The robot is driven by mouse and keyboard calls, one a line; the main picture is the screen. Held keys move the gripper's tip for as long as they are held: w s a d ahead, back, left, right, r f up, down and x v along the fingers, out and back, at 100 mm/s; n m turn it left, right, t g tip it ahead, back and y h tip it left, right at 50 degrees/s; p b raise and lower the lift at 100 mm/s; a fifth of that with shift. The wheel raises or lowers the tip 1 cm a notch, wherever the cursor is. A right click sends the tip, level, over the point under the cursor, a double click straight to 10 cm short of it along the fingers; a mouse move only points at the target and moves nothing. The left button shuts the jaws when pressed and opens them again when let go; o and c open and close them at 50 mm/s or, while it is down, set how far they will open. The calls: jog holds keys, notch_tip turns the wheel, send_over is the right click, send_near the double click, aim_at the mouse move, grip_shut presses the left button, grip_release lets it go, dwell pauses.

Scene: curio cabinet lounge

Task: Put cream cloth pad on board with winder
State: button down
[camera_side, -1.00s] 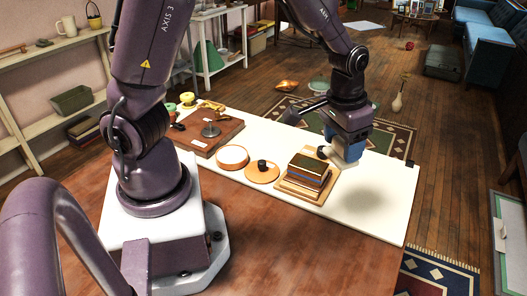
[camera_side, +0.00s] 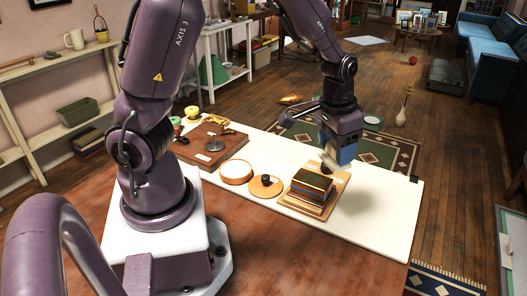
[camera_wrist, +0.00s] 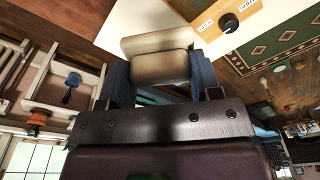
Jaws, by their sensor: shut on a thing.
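The cream cloth pad (camera_wrist: 160,62) is held between the blue fingers of my gripper (camera_wrist: 160,84) in the wrist view. In the side view my gripper (camera_side: 338,160) is just behind a dark stack, and the pad is mostly hidden. In the wrist view a pale wooden board (camera_wrist: 258,17) with a black knob-like winder (camera_wrist: 229,22) and white labels lies beyond the pad, to its right. The pad looks clear of it. In the side view a tan board (camera_side: 299,206) lies under the stack; I cannot tell whether it is the same board.
The dark layered stack (camera_side: 312,186) stands close to my gripper. A round tan lid with a dark knob (camera_side: 266,181), a white round dish (camera_side: 236,171) and a brown board with a metal spindle (camera_side: 190,150) lie leftward. The white mat (camera_side: 385,215) is bare on the right.

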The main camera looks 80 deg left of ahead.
jog(key=s+a+f+n, duration=0.1)
jog(key=s+a+n, duration=0.2)
jog(key=s+a, duration=0.7)
jog(key=s+a+f+n, duration=0.2)
jog(key=s+a, duration=0.4)
jog(key=a, duration=0.8)
jog(key=w+a+f, duration=0.2)
jog(key=a+f, duration=0.1)
jog(key=w+a+f+m, duration=0.1)
jog(key=w+a+f, duration=0.2)
jog(key=a, duration=0.1)
jog(key=w+a+f+m, duration=0.1)
jog(key=w+a+f, duration=0.2)
jog(key=shift+w+a+f, duration=0.3)
jog(key=shift+a+f, duration=0.05)
jog(key=shift+f, duration=1.6)
jog(key=shift+f, duration=0.15)
jog(key=shift+c, duration=1.5)
grip_release()
